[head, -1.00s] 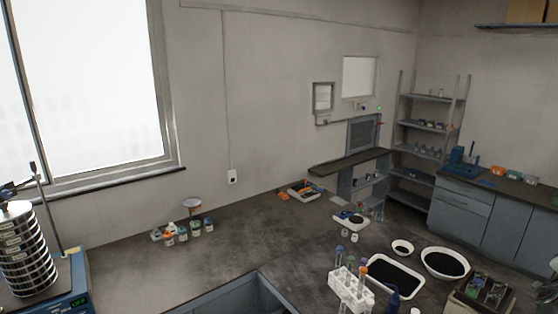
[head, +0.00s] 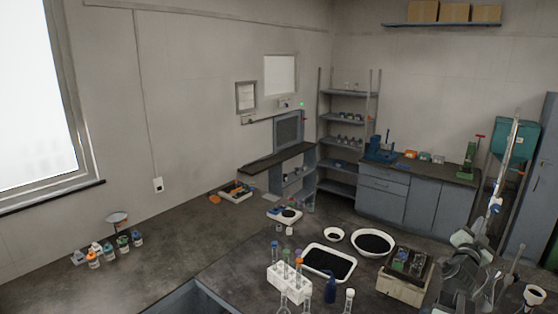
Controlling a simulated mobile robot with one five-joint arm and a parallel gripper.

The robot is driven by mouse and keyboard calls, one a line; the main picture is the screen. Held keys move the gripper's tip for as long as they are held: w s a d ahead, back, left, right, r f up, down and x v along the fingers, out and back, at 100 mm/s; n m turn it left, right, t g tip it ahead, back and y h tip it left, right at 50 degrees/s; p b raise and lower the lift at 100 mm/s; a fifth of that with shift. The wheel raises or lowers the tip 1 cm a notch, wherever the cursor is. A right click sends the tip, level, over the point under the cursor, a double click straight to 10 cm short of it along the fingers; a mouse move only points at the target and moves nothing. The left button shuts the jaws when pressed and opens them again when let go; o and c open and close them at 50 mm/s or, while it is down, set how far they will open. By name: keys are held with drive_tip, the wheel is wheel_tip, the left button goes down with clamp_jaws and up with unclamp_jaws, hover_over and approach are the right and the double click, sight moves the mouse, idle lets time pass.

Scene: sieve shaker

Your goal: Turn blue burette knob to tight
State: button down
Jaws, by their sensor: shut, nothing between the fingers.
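A tall, thin, slanting burette (head: 507,150) stands at the right of the head view, with pale markings along its tube. A small blue knob (head: 495,208) sits low on it. The knob is too small to tell how it is turned. The burette's lower end is partly lost among grey equipment.
A white funnel-like piece (head: 534,295) is at the lower right. A white test tube rack (head: 290,284), a white tray (head: 345,275) and a boxed device (head: 402,275) fill the bench further left.

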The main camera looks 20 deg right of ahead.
drive_tip(key=shift+d, duration=0.1)
drive_tip(key=n+t+y+b, duration=0.1)
drive_tip(key=n+t+b, duration=0.15)
drive_tip(key=n, duration=0.55)
approach(495, 208)
drive_tip(key=d+f, duration=0.2)
drive_tip(key=w+d, duration=0.3)
drive_tip(key=d, duration=0.2)
drive_tip(key=shift+w+p, duration=0.2)
drive_tip(key=shift+p, duration=0.25)
drive_tip(key=shift+d+r, duration=0.15)
drive_tip(key=shift+r, duration=0.1)
drive_tip(key=shift+w, duration=0.15)
drive_tip(key=shift+w+a+f, duration=0.15)
drive_tip(key=shift+w+a, duration=0.2)
drive_tip(key=shift+a, duration=0.05)
